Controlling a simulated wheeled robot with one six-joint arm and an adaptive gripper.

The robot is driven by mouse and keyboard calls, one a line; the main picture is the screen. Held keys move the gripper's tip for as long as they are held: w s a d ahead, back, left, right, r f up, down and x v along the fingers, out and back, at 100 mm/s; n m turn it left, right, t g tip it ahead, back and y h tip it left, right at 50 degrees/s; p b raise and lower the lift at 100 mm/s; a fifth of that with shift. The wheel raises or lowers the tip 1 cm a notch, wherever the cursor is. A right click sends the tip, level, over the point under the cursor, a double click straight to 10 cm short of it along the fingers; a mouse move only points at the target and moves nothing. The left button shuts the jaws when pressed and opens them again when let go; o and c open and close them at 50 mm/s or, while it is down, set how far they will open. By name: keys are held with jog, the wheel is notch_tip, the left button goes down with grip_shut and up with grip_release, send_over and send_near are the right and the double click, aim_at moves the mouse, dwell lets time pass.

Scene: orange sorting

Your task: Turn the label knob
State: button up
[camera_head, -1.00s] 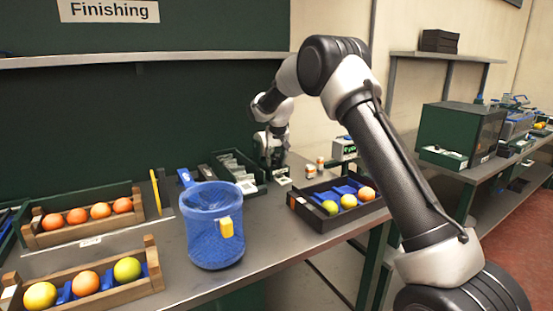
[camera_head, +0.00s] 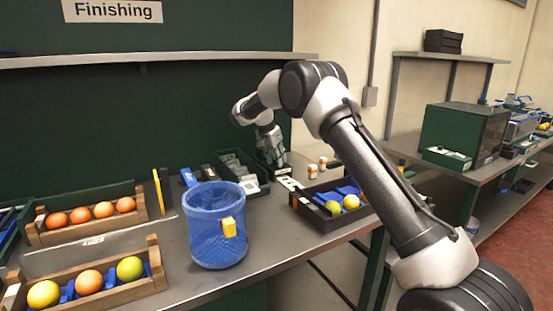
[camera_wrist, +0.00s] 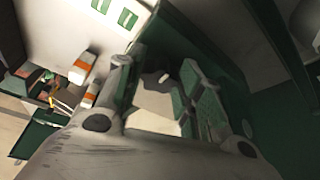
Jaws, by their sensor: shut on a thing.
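My gripper (camera_head: 271,160) points down at the back of the bench, beside the grey-green rack. In the wrist view its two fingers (camera_wrist: 160,78) reach away from the camera, with a small grey knob-like piece (camera_wrist: 163,77) between their tips. I take this for the label knob; its shape and any mark on it are too blurred to tell. A pale surface (camera_wrist: 155,103) shows below it between the fingers. In the head view the knob is hidden by my gripper. A small white-topped unit (camera_head: 283,171) shows right beside the fingertips.
Two white containers with orange bands (camera_head: 313,170) stand just right of my gripper. A dark tray (camera_head: 322,220) with fruit lies in front. A blue mesh bin (camera_head: 216,230) and wooden fruit crates (camera_head: 85,233) stand to the left. A shelf (camera_head: 160,60) runs above.

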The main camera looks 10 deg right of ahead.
jog(key=shift+m, duration=0.5)
jog(key=o, duration=1)
jog(key=v, duration=1.2)
jog(key=shift+w+a, duration=0.1)
jog(key=shift+w, duration=0.05)
